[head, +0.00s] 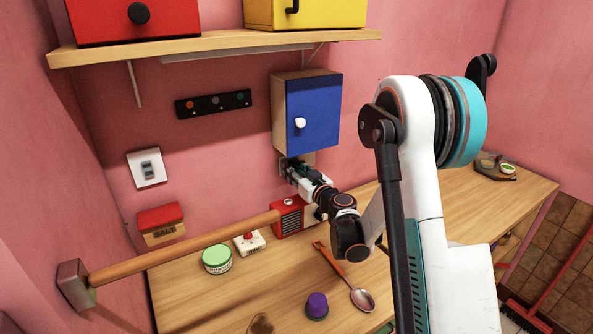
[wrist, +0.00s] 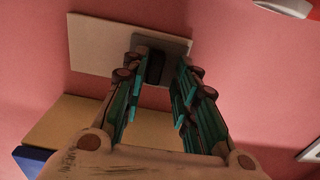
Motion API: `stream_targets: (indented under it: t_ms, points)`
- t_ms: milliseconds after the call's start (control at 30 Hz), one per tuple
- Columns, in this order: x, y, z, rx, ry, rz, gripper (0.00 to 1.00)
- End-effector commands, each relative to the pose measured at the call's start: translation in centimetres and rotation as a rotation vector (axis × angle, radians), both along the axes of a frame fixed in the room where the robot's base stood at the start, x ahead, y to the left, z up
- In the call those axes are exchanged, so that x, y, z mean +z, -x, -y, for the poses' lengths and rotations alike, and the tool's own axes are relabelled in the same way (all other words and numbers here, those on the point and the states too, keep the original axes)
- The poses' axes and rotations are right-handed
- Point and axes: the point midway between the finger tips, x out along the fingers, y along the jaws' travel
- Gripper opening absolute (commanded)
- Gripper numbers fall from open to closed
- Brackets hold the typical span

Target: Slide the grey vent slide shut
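The grey vent slide (wrist: 175,44) is on the pink wall in the wrist view, with a dark upright tab (wrist: 155,68) on it. A pale flat panel (wrist: 98,42) lies beside it on the left, partly overlapped. My gripper (wrist: 161,56) is open, with one finger on each side of the tab. I cannot tell whether either finger touches it. In the head view my gripper (head: 291,171) is at the wall just below the blue cabinet and covers most of the vent (head: 283,165).
The blue cabinet (head: 313,113) hangs close above my gripper. A red box with a grille (head: 288,218) stands on the counter (head: 210,285) just below. A wooden rail (head: 185,247) crosses at left. A white switch plate (head: 147,168) and a salt box (head: 161,225) are farther left.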

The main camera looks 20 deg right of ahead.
Motion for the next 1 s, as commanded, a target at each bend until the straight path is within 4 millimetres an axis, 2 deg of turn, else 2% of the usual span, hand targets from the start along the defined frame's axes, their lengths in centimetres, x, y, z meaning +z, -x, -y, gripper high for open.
stream_targets:
  t_ms: [300, 433, 567, 800, 1000]
  points:
    - [0.0, 0.0, 0.2, -0.003, 0.000, 0.000, 0.33]
    - [0.0, 0.9, 0.4, -0.004, 0.000, 0.000, 0.33]
    - [0.0, 2.9, 0.8, -0.004, 0.000, 0.000, 0.33]
    - [0.0, 7.7, 1.7, -0.004, 0.000, 0.000, 0.33]
    - [0.0, 10.6, 2.3, -0.003, 0.000, 0.000, 0.33]
